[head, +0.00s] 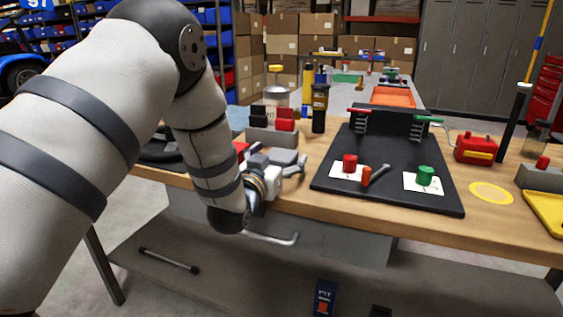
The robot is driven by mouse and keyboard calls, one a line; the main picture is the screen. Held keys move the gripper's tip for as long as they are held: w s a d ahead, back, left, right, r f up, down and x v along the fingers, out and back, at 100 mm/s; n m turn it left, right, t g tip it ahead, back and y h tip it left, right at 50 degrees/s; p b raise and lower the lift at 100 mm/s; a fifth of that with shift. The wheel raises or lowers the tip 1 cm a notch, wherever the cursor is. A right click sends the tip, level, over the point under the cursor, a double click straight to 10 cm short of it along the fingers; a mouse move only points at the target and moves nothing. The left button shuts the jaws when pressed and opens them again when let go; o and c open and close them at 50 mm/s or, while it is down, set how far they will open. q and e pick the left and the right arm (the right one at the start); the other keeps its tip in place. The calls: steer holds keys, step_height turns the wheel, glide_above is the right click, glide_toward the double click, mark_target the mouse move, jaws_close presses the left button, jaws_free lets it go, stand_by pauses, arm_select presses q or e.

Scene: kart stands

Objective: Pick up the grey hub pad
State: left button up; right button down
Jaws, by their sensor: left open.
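A grey block that looks like the hub pad (284,156) lies on the wooden workbench, left of the black mat. My left gripper (297,167) is at the front edge of the bench, close to the grey block. Its jaws are open, but they are small and partly hidden behind my wrist. I cannot tell whether they touch the block. A darker grey piece (257,160) lies just left of the block. My right gripper is not in view.
The black mat (330,181) holds a red part (350,163), a green part (425,175) and an orange-handled tool (373,175). A grey holder with red blocks (272,135) stands behind the grey block. A red can (476,148) and a yellow tray (546,213) are at right.

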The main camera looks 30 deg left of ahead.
arm_select(q)
steer(key=c, duration=1.3)
steer(key=shift+o, duration=0.2)
